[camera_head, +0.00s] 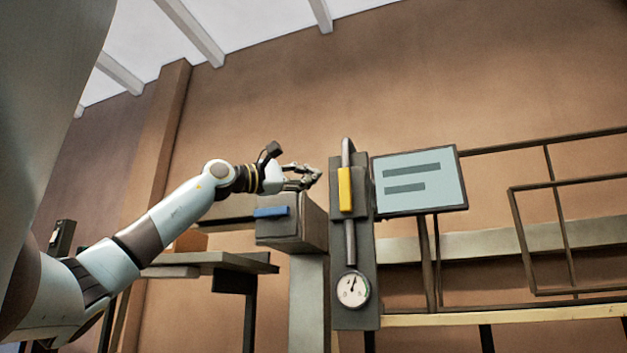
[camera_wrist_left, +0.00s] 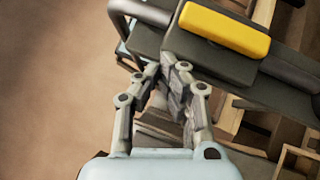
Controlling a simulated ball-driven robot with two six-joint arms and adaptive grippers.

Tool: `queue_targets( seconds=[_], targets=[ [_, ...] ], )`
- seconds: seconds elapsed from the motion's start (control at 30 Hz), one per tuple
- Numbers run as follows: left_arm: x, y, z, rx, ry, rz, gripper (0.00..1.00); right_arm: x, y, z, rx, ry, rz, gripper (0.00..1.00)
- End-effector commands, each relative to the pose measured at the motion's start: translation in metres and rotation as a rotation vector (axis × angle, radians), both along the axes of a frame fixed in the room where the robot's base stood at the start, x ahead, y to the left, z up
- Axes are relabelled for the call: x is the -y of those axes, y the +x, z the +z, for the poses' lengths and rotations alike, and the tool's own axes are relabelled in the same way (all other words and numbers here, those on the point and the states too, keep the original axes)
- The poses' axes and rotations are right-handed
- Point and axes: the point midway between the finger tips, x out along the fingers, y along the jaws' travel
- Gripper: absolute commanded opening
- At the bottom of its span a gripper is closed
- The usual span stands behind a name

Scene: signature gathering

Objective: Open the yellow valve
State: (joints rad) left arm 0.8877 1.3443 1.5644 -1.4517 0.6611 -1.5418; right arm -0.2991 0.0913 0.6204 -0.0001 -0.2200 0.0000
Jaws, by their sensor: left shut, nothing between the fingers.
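The yellow valve (camera_head: 345,189) is an upright yellow handle on a dark panel (camera_head: 349,310), in line with a vertical grey pipe (camera_head: 350,241). In the left wrist view the yellow valve (camera_wrist_left: 224,28) lies near the top, beyond the fingertips. My left gripper (camera_head: 317,175) is just left of the panel, at about the height of the valve, and apart from the valve in the head view. In the left wrist view its fingers (camera_wrist_left: 170,66) are closed together with nothing between them. My right gripper is not in view.
A round gauge (camera_head: 352,289) sits low on the panel. A grey box with a blue handle (camera_head: 271,211) stands below my left gripper. A sign (camera_head: 420,181) and metal railings (camera_head: 566,240) are to the right. A shelf (camera_head: 217,260) is at the left.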

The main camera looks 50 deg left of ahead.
Motion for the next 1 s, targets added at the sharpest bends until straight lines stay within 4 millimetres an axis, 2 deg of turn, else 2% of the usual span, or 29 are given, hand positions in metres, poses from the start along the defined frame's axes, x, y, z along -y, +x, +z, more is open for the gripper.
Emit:
queue_targets(
  seconds=[0.1,0.27,0.5,0.7,1.0],
  targets=[
    [-0.006,-0.019,-0.006,0.000,0.004,0.005,0.00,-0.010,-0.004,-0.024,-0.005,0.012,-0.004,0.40],
    [-0.012,-0.048,-0.006,0.002,0.002,0.004,0.00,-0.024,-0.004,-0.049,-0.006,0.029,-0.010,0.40],
    [-0.022,-0.086,-0.003,0.002,0.000,0.002,0.00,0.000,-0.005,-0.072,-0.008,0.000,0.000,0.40],
    [-0.024,-0.097,-0.001,0.000,0.000,0.001,0.00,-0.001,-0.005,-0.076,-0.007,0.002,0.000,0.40],
    [-0.024,-0.098,0.000,0.000,0.000,0.000,0.00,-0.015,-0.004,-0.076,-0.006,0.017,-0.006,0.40]
  ],
)
